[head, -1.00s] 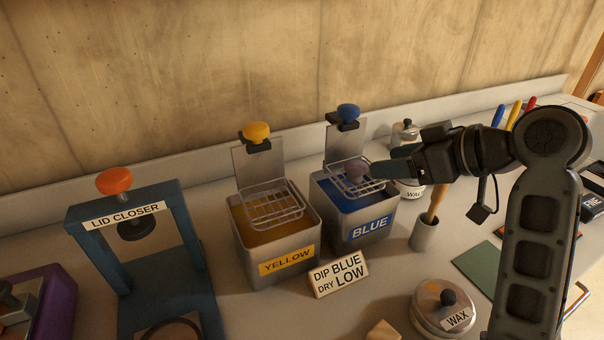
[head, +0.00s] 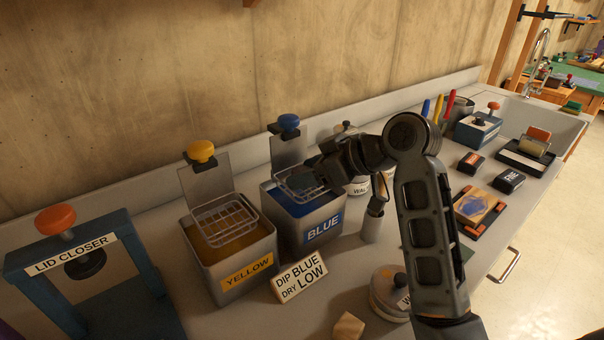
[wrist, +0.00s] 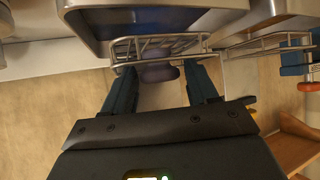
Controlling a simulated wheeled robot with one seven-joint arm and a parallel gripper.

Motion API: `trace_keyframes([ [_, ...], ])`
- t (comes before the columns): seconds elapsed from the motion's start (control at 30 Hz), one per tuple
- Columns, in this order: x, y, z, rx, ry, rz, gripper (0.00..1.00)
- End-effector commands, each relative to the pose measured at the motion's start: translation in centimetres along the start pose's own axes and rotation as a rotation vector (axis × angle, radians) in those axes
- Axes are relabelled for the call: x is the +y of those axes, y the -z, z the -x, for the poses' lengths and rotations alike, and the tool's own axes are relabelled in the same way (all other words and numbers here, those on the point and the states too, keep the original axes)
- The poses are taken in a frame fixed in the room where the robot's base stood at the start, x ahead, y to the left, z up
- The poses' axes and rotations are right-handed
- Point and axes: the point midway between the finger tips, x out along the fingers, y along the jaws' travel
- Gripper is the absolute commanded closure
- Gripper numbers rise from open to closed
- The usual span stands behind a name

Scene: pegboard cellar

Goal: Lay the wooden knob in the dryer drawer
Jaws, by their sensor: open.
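A dark purplish rounded piece (wrist: 160,73), which looks like the knob, sits at the wire basket (wrist: 125,50) in the wrist view. My gripper (wrist: 161,80) is open, its two blue fingers on either side of the piece with gaps visible. In the head view my gripper (head: 308,179) is at the basket over the blue tank (head: 292,222), and the arm hides the piece there. The sign (head: 299,277) reads "DIP BLUE DRY LOW". I cannot make out a dryer drawer in any view.
The yellow tank (head: 232,268) with its basket stands left of the blue one. The blue-framed lid closer (head: 72,243) is further left. A brush holder (head: 373,226), wax tin (head: 388,295) and small wooden block (head: 348,326) stand nearby. A sink (head: 550,117) is far right.

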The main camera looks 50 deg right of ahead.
Motion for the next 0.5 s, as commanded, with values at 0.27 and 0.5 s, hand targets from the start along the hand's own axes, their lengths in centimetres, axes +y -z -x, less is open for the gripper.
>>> trace_keyframes([
  [0.27,0.00,-0.01,-0.10,0.000,0.000,0.000,0.47],
  [0.5,0.01,-0.02,-0.08,0.000,-0.001,0.000,0.70],
])
